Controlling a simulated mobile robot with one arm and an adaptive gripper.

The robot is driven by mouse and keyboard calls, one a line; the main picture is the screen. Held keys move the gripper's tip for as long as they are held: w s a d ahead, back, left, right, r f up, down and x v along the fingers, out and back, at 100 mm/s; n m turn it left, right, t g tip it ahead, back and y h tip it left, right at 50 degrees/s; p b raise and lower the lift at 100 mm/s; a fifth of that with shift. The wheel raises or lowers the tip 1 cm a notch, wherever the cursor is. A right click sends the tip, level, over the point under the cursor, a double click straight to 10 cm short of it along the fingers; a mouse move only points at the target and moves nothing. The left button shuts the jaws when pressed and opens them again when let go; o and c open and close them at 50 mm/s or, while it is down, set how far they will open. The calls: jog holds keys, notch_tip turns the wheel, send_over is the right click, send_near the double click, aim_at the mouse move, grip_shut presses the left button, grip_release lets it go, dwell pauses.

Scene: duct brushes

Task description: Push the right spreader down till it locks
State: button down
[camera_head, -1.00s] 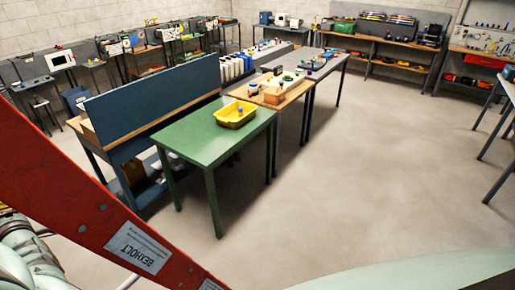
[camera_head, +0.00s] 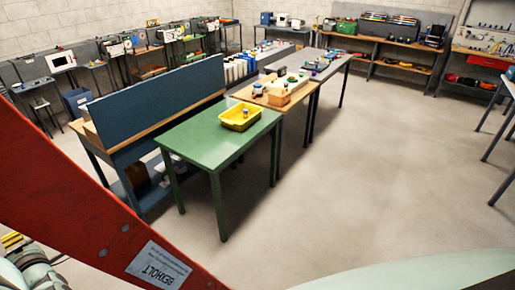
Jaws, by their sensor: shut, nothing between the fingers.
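A long red beam (camera_head: 72,205) with round rivets crosses the near left of the head view, sloping down from the left edge to the bottom. It carries a white BEXHOLT label (camera_head: 158,265), seen upside down. It looks like part of a stepladder, but I cannot tell whether it is a rail or a spreader. No spreader can be made out for certain, nor whether one is locked. My gripper is not in view. Grey rounded machine parts show at the lower left corner, partly behind the red beam.
A green table (camera_head: 205,150) with a yellow tray (camera_head: 240,117) stands in the middle. A blue-backed workbench (camera_head: 160,103) is left of it, and a wooden-topped table (camera_head: 300,98) behind. Shelves and benches line the walls. The floor (camera_head: 370,190) at right is clear.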

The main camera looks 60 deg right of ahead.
jog(key=shift+f, duration=0.3)
jog(key=c, duration=1.7)
grip_release()
jog(key=o, duration=0.4)
jog(key=shift+s+f, duration=0.1)
jog(key=shift+s, duration=0.05)
jog(key=o, duration=0.5)
jog(key=shift+r, duration=0.2)
